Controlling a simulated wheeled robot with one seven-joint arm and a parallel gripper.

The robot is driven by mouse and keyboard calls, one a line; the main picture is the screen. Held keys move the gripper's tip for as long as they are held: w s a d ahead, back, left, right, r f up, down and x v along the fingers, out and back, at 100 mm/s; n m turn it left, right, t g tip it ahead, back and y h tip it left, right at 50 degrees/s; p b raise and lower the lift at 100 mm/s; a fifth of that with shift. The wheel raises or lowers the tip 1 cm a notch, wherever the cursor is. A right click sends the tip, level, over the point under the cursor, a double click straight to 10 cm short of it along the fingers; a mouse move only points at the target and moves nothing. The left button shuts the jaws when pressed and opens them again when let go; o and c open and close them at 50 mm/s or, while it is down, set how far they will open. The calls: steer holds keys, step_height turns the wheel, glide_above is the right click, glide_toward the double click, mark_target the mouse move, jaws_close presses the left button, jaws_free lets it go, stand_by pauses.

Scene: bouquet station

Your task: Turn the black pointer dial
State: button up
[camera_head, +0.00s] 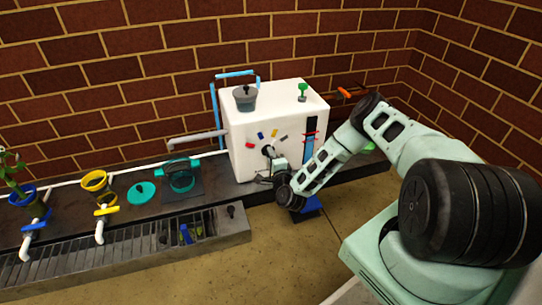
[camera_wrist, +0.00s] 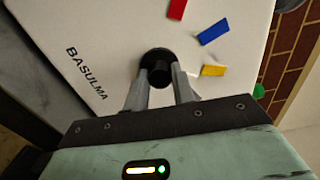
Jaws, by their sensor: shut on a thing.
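The black pointer dial (camera_wrist: 157,62) is on the front face of the white box (camera_wrist: 108,40), which carries the lettering BASULMA. My gripper (camera_wrist: 160,80) is shut on the dial, one grey finger on each side of its black knob. In the head view the dial (camera_head: 267,151) sits in the middle of the box front (camera_head: 245,165), with my gripper (camera_head: 272,162) at it. Red (camera_wrist: 177,9), blue (camera_wrist: 214,32) and yellow (camera_wrist: 213,71) marks lie around the dial. Which mark the pointer faces is hard to tell.
A grey pot (camera_head: 245,98) and a green knob (camera_head: 302,91) are on top of the box. A metal spout (camera_head: 198,138) juts left from the box.

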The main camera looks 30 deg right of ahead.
steer(key=m, duration=0.5)
steer(key=shift+m, duration=0.3)
stand_by(0.4)
steer(key=o, duration=1)
